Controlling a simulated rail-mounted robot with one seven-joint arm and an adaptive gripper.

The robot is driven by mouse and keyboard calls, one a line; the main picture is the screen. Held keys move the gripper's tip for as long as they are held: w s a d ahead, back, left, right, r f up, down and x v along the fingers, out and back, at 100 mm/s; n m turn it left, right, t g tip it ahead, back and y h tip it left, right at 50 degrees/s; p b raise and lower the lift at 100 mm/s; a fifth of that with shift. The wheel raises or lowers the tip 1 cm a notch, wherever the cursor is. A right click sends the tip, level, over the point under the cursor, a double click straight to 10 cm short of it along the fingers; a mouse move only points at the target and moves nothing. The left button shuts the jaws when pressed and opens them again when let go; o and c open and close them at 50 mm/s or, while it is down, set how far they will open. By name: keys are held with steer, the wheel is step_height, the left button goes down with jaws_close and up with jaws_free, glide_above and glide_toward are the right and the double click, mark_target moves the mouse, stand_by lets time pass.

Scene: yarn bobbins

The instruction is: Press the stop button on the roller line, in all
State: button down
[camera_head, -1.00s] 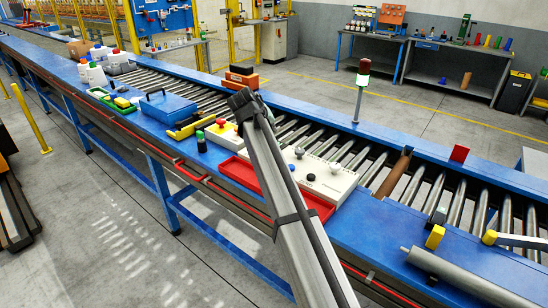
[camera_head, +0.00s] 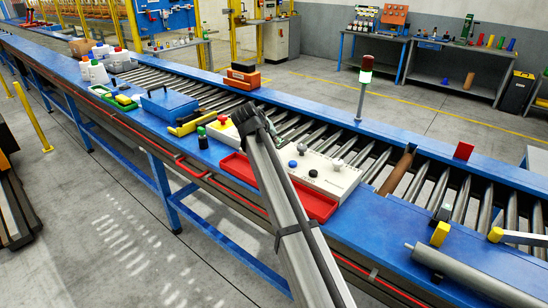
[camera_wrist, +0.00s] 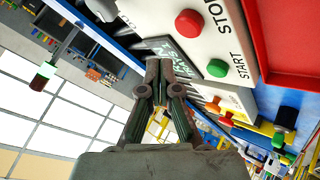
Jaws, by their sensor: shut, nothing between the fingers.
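A white control box (camera_head: 335,178) stands on the blue roller line beside a red tray, partly hidden behind my arm in the head view. In the wrist view its face (camera_wrist: 215,40) shows a red button (camera_wrist: 189,23) beside the word STOP and a green button (camera_wrist: 217,68) beside START. I cannot make out the red STOP button in the head view. My gripper (camera_wrist: 159,68) is shut and empty, its tips near the box's edge, beside the two buttons and apart from the red one. In the head view my gripper (camera_head: 248,112) is over the line.
The red tray (camera_head: 238,167) lies along the near edge. A signal lamp (camera_head: 364,80) rises at the far edge. A brown roller (camera_head: 397,170) lies to the right.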

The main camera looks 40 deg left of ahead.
steer(key=shift+f+b, duration=0.35)
steer(key=shift+f, duration=0.9)
steer(key=shift+f, duration=0.1)
stand_by(0.4)
steer(key=shift+f, duration=0.3)
steer(key=shift+f+b, duration=0.55)
stand_by(0.8)
steer(key=shift+r, duration=0.15)
steer(key=shift+r+p, duration=0.35)
steer(key=shift+r, duration=0.45)
steer(key=shift+r+p, duration=0.85)
steer(key=shift+r, duration=1.65)
